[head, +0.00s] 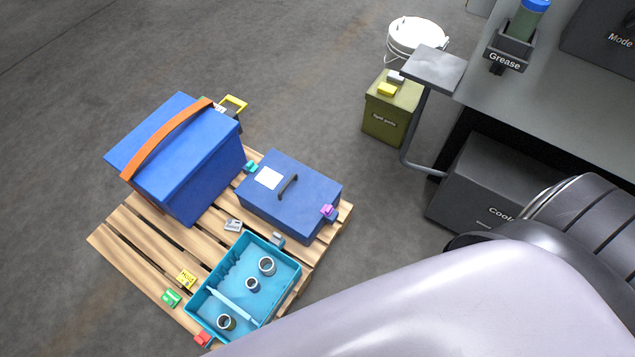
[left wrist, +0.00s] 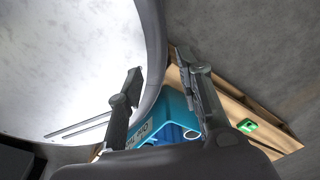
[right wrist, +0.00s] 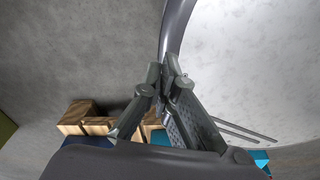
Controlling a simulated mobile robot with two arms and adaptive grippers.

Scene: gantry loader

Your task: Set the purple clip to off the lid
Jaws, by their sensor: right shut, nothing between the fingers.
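The purple clip (head: 328,211) sits at the right corner of a low blue box, on the edge of its lid (head: 305,184). The lid is closed and has a dark handle and a white label. The purple clip does not show in either wrist view. My left gripper (left wrist: 158,70) is open in the left wrist view, above the turquoise bin, with its fingers apart. My right gripper (right wrist: 168,66) is shut and empty in the right wrist view, above the pallet edge. Neither gripper shows in the head view.
A wooden pallet (head: 127,233) carries the boxes, a turquoise bin (head: 289,268) with several cups, and a tall blue box (head: 204,172) with an orange strap. Green (head: 171,298), red (head: 202,338) and teal clips (head: 250,167) are around. A grey bench (head: 545,105) stands at right.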

